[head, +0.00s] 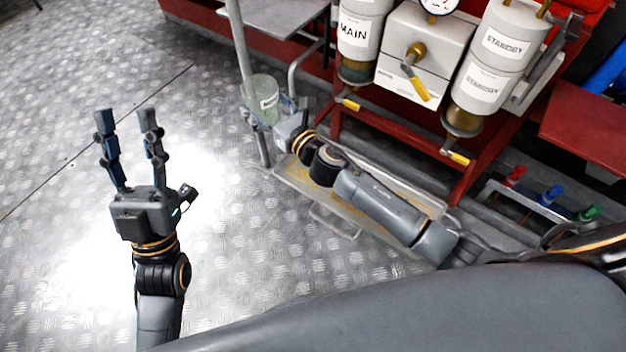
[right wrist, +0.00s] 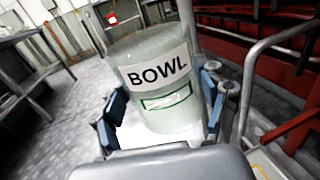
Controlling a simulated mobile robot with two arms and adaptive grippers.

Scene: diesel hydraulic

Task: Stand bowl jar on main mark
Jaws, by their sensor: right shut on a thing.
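The bowl jar (right wrist: 160,78) is a pale green translucent jar with a white BOWL label. In the right wrist view it sits between the two blue-padded fingers of my right gripper (right wrist: 163,110), which is shut on it. In the head view the jar (head: 262,96) is held upright or nearly so, by the grey upright post, left of the filter stand. My left gripper (head: 125,118) is open and empty above the floor at the left. I cannot make out the main mark in either view.
The red-framed stand carries the MAIN canister (head: 355,35), a valve box (head: 422,55) and the STANDBY canister (head: 497,60). A tray (head: 290,180) lies below my right arm. A rack with red, blue and green handles (head: 550,195) stands at right. The left floor is clear.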

